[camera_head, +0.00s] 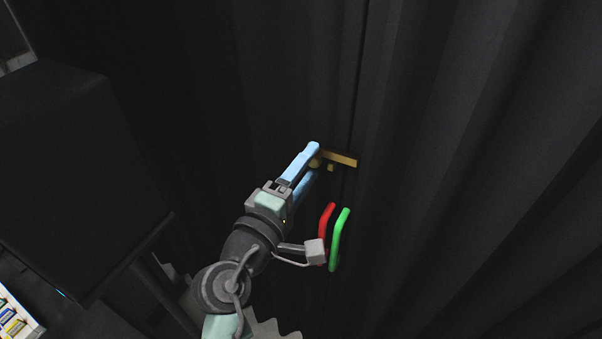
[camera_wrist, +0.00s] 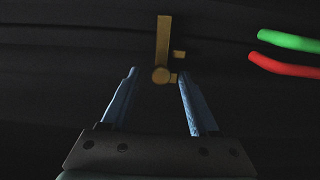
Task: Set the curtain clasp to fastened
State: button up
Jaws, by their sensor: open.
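The curtain clasp is a brass-coloured piece on the dark curtain, with a flat bar (camera_head: 342,159) and a round pivot at one end. In the wrist view the bar (camera_wrist: 163,38) points up from the round pivot (camera_wrist: 160,75), with small brass pieces to the right of it. My gripper (camera_head: 315,160) is open, with its blue fingers reaching toward the pivot end of the clasp. In the wrist view my gripper (camera_wrist: 156,78) has one finger on each side of the pivot, with a gap on both sides. Whether the fingertips touch the curtain is not clear.
A red handle (camera_head: 327,217) and a green handle (camera_head: 340,235) stand out from the curtain below the clasp, close to my wrist. Dark curtain (camera_head: 450,150) fills the right side. A large black box (camera_head: 60,170) stands at the left, with a bright-coloured shelf (camera_head: 15,315) low in the corner.

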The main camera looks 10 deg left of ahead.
jog(key=b+v, duration=0.4)
jog(key=v, duration=0.9)
